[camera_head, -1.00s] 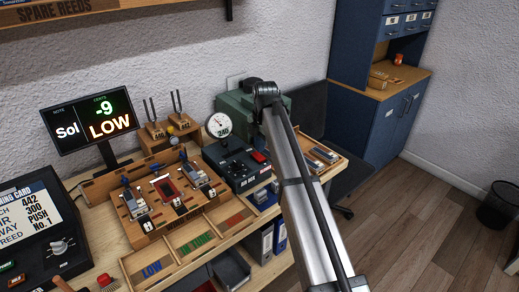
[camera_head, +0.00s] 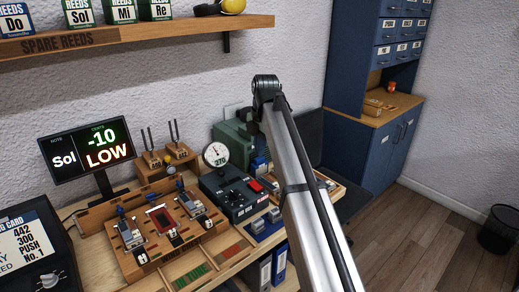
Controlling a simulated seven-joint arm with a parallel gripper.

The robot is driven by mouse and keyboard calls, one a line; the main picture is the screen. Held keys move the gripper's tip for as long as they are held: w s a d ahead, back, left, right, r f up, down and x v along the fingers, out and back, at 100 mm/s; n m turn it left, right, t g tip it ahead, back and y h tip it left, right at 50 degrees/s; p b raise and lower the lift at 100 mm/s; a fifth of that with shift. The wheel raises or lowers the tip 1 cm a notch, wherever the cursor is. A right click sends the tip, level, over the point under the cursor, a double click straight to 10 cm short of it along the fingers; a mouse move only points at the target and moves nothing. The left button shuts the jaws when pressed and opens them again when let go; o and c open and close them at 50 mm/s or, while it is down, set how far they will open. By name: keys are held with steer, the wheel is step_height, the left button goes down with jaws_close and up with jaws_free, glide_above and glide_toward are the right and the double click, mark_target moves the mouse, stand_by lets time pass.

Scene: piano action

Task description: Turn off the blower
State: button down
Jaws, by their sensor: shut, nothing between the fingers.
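The dark control box (camera_head: 228,192) stands on the bench, with several black knobs and a red switch (camera_head: 254,186) on its top right. A round white gauge (camera_head: 215,155) rises behind it and seems to read about 270. A green machine (camera_head: 228,138) stands behind the box, partly hidden by my arm; it may be the blower. My arm (camera_head: 300,185) rises from the bottom right to a dark joint near the machine. My gripper cannot be made out; it is probably hidden behind the arm.
A wooden tray with small metal mechanisms (camera_head: 160,228) lies left of the control box. The tuner display (camera_head: 87,148) reads Sol, -10, LOW. A spare reeds shelf (camera_head: 140,38) hangs above. A blue cabinet (camera_head: 375,150) stands at right, with open floor before it.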

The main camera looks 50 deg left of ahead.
steer(key=shift+a, duration=0.1)
steer(key=shift+s+a, duration=0.25)
steer(key=shift+a, duration=0.4)
glide_toward(252, 183)
steer(key=f, duration=0.7)
steer(key=shift+a, duration=0.25)
steer(key=shift+r, duration=0.1)
